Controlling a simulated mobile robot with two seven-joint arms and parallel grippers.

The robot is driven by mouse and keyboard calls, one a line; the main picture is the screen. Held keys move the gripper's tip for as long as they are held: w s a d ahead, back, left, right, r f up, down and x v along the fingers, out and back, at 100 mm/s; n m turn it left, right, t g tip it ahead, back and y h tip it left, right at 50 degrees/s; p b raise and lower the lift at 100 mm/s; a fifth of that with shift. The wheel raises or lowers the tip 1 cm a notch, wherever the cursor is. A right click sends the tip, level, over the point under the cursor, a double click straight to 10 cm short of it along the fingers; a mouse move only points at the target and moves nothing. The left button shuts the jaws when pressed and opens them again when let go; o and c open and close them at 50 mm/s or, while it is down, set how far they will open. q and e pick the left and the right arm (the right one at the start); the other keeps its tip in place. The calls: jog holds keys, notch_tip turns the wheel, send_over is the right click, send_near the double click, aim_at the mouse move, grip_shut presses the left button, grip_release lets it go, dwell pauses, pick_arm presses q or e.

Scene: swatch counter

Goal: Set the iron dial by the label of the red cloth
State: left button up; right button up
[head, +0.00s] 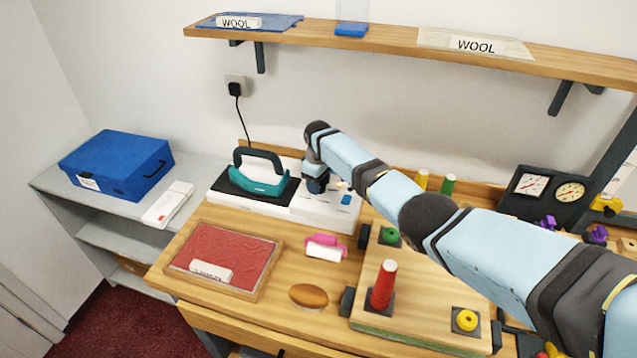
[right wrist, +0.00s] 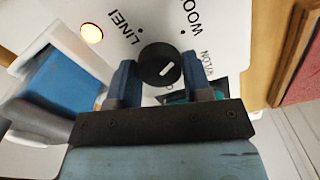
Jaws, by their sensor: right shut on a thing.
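The iron dial (right wrist: 150,52) is a round black knob with a short white mark, on a white panel lettered LINEN, WOOL and NYLON. The mark lies off-centre on the knob; I cannot tell which word it points to. My right gripper (right wrist: 160,75) is shut on the dial, one finger on each side; in the head view its jaws are small and partly hidden at the white iron base (head: 312,212). The red cloth (head: 222,247) lies in a wooden frame at front left. Its white label (head: 211,271) is too small to read surely. My left gripper is not in view.
A teal iron (head: 260,181) rests on the black pad beside the dial. A lamp (right wrist: 92,33) glows on the panel. A pink roller (head: 324,247), a brown oval (head: 309,296) and a peg board (head: 425,308) stand in front. A shelf (head: 380,40) runs above.

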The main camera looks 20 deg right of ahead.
jog(key=n, duration=0.6)
jog(key=shift+n, duration=0.3)
jog(key=n+b, duration=0.1)
jog(key=n, duration=0.4)
jog(key=shift+n, duration=0.4)
jog(key=o, duration=0.9)
jog(key=shift+r, duration=0.1)
notch_tip(320, 180, up, 14)
jog(key=shift+f, duration=0.15)
